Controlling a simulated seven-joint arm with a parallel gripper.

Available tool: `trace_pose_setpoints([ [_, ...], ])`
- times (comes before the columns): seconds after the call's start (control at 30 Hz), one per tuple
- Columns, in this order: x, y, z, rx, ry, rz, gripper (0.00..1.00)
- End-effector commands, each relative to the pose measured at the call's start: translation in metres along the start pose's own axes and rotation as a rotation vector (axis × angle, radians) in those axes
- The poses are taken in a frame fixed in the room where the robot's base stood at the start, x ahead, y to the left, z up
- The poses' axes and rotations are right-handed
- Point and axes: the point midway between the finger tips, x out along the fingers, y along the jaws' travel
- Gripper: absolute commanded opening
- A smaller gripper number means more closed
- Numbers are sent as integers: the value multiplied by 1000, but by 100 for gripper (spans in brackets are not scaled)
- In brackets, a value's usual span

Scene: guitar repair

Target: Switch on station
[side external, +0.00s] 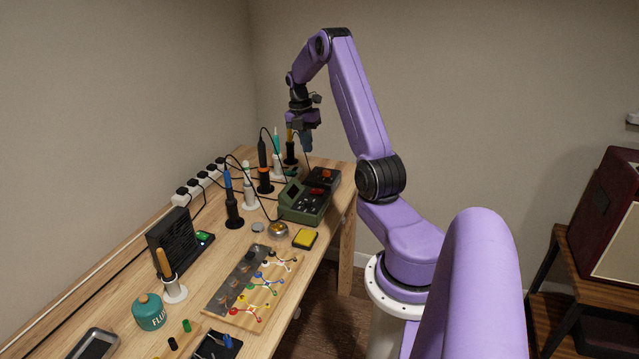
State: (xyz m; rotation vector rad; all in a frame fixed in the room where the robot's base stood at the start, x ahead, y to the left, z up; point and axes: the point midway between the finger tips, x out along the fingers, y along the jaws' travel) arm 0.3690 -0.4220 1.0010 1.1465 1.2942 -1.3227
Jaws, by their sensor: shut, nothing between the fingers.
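A green soldering station (303,212) with dark controls and a red part on top stands near the right edge of the wooden workbench (190,258). Just behind it is a darker unit (332,179) with an orange-red part on top; I cannot tell if it is a separate station. No lit display shows on either. My gripper (307,150) is shut and empty, pointing down above the far end of the bench. It is above and behind both units, apart from them. The fingertips are small and dark in this view.
Several soldering irons stand upright in holders (234,213) left of the station, with cables looping around. A power strip (200,180) runs along the wall. A black fan box (171,240), a flux jar (149,311), a yellow sponge (305,238) and a wiring board (255,285) occupy the nearer bench.

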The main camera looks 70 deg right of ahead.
Motion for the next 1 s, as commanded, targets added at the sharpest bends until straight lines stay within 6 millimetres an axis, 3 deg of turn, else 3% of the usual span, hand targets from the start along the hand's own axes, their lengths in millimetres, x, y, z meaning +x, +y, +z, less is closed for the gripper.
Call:
trace_pose_setpoints([
  [0.2,8,-14,19,-16,8,-5,0],
  [0.67,14,-14,19,-16,9,-7,0],
  [1.0,70,-15,18,-15,12,-8,0],
])
